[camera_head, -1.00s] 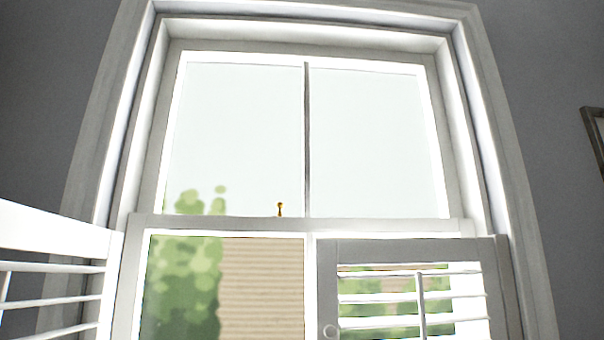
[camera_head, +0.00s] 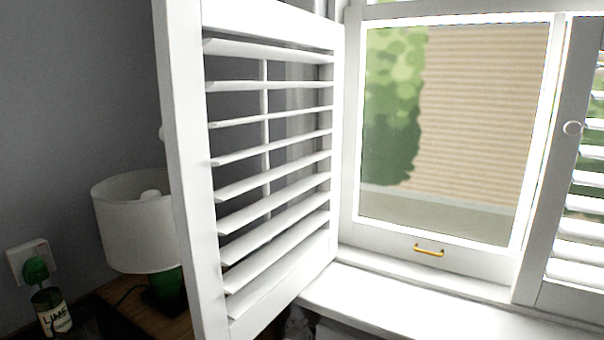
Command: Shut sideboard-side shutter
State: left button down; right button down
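A white louvred shutter (camera_head: 336,160) stands swung open into the room on the left side of the window, hinged at the window frame. Its free edge is toward me, and a round knob shows partly behind that edge. Neither of my grippers is in view.
A wooden surface (camera_head: 118,300) at lower left bears a white-shaded lamp (camera_head: 140,225) with a green base, close behind the open shutter. A labelled bottle (camera_head: 52,312) stands left, below a wall socket (camera_head: 30,258). The white windowsill (camera_head: 400,305) is clear.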

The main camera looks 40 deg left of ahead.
aim_at(259, 288)
jog(key=k+u, duration=0.2)
jog(key=u, duration=0.75)
